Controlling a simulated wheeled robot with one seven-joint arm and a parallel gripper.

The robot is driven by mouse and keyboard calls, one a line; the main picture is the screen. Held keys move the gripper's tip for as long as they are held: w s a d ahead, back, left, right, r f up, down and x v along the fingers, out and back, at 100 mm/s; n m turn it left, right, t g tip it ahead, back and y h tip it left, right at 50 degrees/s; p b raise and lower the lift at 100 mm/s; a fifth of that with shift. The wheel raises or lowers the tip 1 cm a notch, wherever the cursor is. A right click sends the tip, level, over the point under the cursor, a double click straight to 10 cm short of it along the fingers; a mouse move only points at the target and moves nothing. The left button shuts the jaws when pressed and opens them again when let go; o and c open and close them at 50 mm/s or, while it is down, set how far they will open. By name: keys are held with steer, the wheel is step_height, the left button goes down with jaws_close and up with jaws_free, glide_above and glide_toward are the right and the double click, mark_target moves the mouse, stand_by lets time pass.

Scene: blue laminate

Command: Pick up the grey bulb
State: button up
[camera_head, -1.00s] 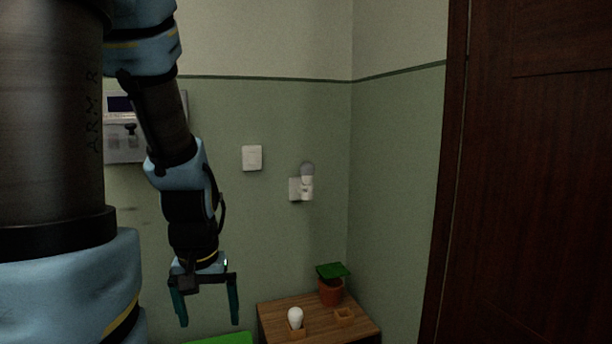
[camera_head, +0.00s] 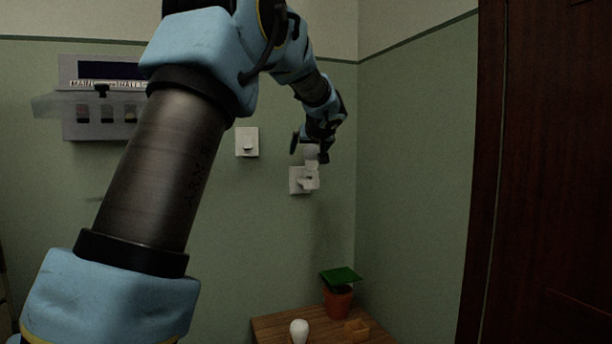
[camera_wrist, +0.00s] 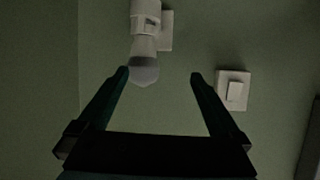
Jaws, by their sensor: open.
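The grey bulb (camera_wrist: 144,71) sits in a white wall fitting (camera_wrist: 146,18), its rounded end toward my gripper in the wrist view. In the head view the bulb (camera_head: 311,152) shows above the fitting (camera_head: 309,178), partly behind my gripper (camera_head: 310,149). My gripper (camera_wrist: 160,74) is open. In the wrist view the bulb lies between the finger lines near the fingertips, close to the left finger and far from the right one. I cannot tell whether the left finger touches it.
A wall switch (camera_head: 246,142) is left of the fitting. A panel with several switches (camera_head: 100,115) is further left, partly behind my arm. A dark door (camera_head: 550,170) is right.

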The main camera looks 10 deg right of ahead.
mark_target(310, 154)
steer(key=shift+t+h, duration=0.3)
steer(key=shift+t, duration=0.2)
steer(key=w+d, duration=0.1)
steer(key=w, duration=0.1)
steer(key=w+d+p, duration=0.1)
steer(key=w, duration=0.1)
steer(key=w+d, duration=0.1)
steer(key=w, duration=0.1)
steer(key=shift+r+p, duration=0.3)
steer(key=shift+r, duration=0.1)
steer(key=shift+f+p+x, duration=0.2)
steer(key=shift+p+x, duration=0.45)
steer(key=shift+x, duration=0.8)
steer(key=shift+f+p+x, duration=0.2)
steer(key=shift+p+x, duration=0.4)
steer(key=shift+x, duration=0.85)
steer(key=shift+s, duration=0.15)
steer(key=shift+c, duration=0.2)
